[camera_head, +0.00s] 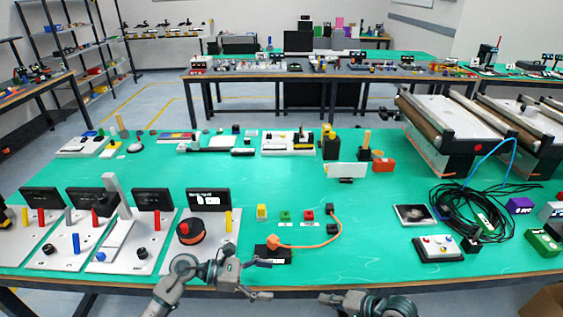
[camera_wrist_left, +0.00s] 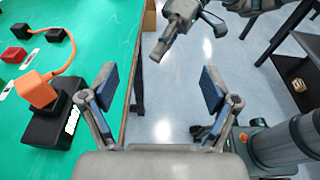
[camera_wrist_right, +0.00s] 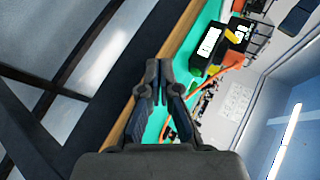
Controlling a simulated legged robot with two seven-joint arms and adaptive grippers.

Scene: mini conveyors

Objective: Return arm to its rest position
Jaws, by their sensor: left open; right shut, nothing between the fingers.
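My left gripper (camera_head: 262,279) is at the front edge of the green table, left of centre. In the left wrist view its two fingers (camera_wrist_left: 160,88) stand wide apart with only floor and table edge between them. My right gripper (camera_head: 328,298) is low at the front edge, right of the left one. In the right wrist view its fingertips (camera_wrist_right: 158,70) are together with nothing between them. A black box with an orange plug (camera_wrist_left: 38,90) lies on the table beside the left gripper, apart from it.
The green table (camera_head: 370,245) has clear room at its front middle. Panels with coloured pegs (camera_head: 190,240) stand at the left. Black cable coils (camera_head: 470,212) and a small button box (camera_head: 438,248) lie at the right. Mini conveyors (camera_head: 455,125) stand at the back right.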

